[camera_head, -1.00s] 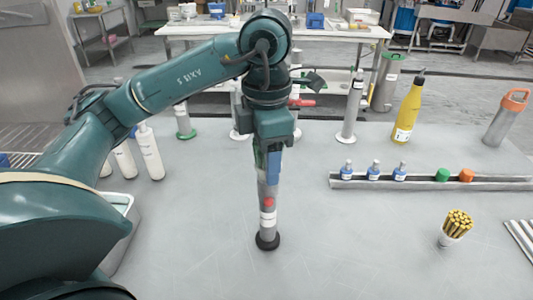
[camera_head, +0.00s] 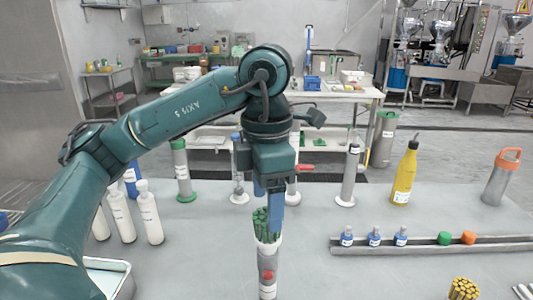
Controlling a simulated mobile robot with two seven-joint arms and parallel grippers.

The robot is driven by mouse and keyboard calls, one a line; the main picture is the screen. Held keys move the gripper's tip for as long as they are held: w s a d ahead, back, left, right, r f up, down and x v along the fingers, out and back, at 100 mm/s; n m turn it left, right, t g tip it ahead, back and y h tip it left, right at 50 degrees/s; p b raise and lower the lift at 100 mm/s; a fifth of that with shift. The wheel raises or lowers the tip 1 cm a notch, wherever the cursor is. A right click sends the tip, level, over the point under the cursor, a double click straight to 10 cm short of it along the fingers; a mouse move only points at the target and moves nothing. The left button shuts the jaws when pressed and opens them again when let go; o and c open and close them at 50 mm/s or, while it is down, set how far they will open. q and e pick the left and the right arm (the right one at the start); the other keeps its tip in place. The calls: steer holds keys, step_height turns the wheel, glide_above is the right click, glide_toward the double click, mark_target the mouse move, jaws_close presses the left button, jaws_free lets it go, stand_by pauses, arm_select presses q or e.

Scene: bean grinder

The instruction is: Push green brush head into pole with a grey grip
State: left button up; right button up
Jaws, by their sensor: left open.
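The green brush head (camera_head: 263,224) is a bundle of green bristles in a pale holder. It stands upright at the top of the pole with a grey grip (camera_head: 267,258), which has a red round mark and a white label. The pole's foot is below the picture edge, and I cannot tell how deep the head sits. My left gripper (camera_head: 267,210) points down with its blue fingers open. They are at the bristles, one finger in front of their right side. My right gripper is not in view.
A grey rail (camera_head: 430,246) at the right holds small blue bottles and green and orange caps. A yellow brush head (camera_head: 463,289) stands at the front right. A yellow bottle (camera_head: 405,174) and several upright cylinders stand behind. White bottles (camera_head: 150,212) stand at the left.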

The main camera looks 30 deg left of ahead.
arm_select(q)
step_height(320, 180, up, 6)
steer(key=shift+f+p, duration=0.15)
steer(key=shift+p, duration=0.5)
steer(key=shift+r, duration=0.35)
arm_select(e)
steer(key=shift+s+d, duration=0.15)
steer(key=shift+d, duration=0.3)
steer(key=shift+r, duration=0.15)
